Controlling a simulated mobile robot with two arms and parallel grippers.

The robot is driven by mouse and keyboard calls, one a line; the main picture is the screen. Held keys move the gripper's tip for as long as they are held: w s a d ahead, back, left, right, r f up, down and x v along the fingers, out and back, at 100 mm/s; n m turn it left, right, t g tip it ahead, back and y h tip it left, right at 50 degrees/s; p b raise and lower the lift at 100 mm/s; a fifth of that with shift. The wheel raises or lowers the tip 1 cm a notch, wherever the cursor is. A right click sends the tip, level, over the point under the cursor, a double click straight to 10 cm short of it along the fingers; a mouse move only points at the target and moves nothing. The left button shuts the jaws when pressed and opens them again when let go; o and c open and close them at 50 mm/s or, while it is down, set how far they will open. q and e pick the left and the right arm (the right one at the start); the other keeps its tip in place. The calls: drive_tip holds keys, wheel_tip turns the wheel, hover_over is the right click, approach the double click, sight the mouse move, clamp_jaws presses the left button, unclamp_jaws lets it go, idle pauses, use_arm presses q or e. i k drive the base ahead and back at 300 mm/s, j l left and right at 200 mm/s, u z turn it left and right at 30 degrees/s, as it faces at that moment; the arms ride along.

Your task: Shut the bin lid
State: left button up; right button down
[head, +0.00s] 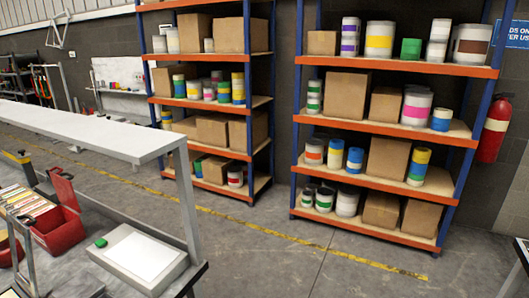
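A red bin (57,232) stands on the bench at the left of the head view. A red lid-like panel (62,188) stands raised at its back edge, so the bin looks open at the top. The inside of the bin looks dark, and I cannot tell what is in it. Neither of my grippers is in view.
A white flat device (138,255) with a green knob (101,243) sits right of the bin. A long pale shelf (90,130) overhangs the bench on a post. Stocked racks (400,66) stand at the wall beyond open floor (290,250). A red extinguisher (492,130) hangs right.

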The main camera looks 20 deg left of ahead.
sight(64, 187)
drive_tip(key=i+l+u, duration=0.1)
drive_tip(key=i+u, duration=0.3)
drive_tip(key=i+l+u, duration=0.1)
drive_tip(key=u, duration=0.35)
drive_tip(key=i+l+u, duration=0.5)
drive_tip(key=u, duration=0.35)
drive_tip(key=i+l+u, duration=0.1)
drive_tip(key=l+u, duration=0.3)
drive_tip(key=i+l+u, duration=0.1)
drive_tip(key=l+u, duration=0.35)
drive_tip(key=l, duration=0.05)
